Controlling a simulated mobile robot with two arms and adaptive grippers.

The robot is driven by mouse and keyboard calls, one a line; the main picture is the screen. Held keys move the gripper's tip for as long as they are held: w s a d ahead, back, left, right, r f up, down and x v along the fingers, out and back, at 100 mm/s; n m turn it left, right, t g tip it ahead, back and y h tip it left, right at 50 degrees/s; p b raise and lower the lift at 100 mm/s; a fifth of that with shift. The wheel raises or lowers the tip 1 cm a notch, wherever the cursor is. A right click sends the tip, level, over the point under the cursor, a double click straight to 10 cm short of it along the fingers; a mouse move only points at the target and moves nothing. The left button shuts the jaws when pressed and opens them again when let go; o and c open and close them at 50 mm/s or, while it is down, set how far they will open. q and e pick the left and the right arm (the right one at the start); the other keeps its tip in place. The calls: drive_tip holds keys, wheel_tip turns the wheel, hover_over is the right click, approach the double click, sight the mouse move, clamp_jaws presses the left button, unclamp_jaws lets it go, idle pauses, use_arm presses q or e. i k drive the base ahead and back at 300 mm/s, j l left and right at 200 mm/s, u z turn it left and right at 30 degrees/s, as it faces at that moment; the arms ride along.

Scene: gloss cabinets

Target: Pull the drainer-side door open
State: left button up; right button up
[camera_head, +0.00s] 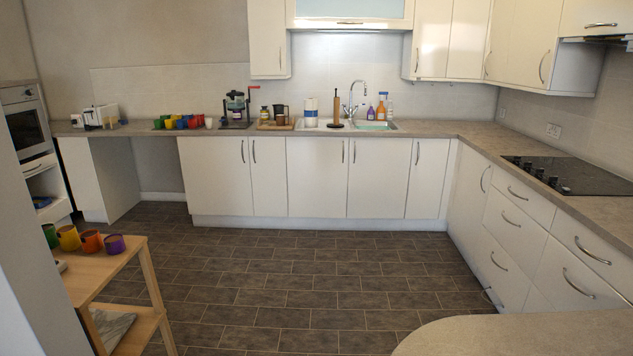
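The sink (374,126) is set in the back worktop under a chrome tap (352,100). Its drainer (318,127) appears to lie to the left of the basin, partly hidden by things standing on it. Below are two white gloss doors, both closed: a left one (317,180), under the drainer, and a right one (376,180), under the basin. Each has a slim vertical metal handle near their shared edge; the left door's handle (343,151) is at its upper right. Neither of my grippers is in view.
The dark tiled floor (300,280) before the doors is clear. A wooden trolley (103,270) with several mugs stands at the lower left. A rounded worktop end (520,335) juts in at the lower right, beside the right-hand drawers (508,225).

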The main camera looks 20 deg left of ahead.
sight(318, 166)
drive_tip(key=u, duration=0.45)
drive_tip(key=j+u, duration=0.1)
drive_tip(key=u, duration=0.35)
drive_tip(key=i+u, duration=0.1)
drive_tip(key=u, duration=0.75)
drive_tip(key=i+u, duration=0.1)
drive_tip(key=u, duration=1.25)
drive_tip(key=i+l+u, duration=0.1)
drive_tip(key=l+u, duration=0.15)
drive_tip(key=u, duration=0.15)
drive_tip(key=l+u, duration=0.4)
drive_tip(key=l+z, duration=0.3)
drive_tip(key=l, duration=1.05)
drive_tip(key=l+z, duration=0.1)
drive_tip(key=l, duration=2.2)
drive_tip(key=l+z, duration=0.15)
drive_tip(key=l, duration=2.15)
drive_tip(key=i+l+z, duration=0.15)
drive_tip(key=l, duration=1)
drive_tip(key=l+z, duration=0.4)
drive_tip(key=l, duration=0.15)
drive_tip(key=i+l+z, duration=0.15)
drive_tip(key=l+z, duration=0.2)
drive_tip(key=l, duration=0.15)
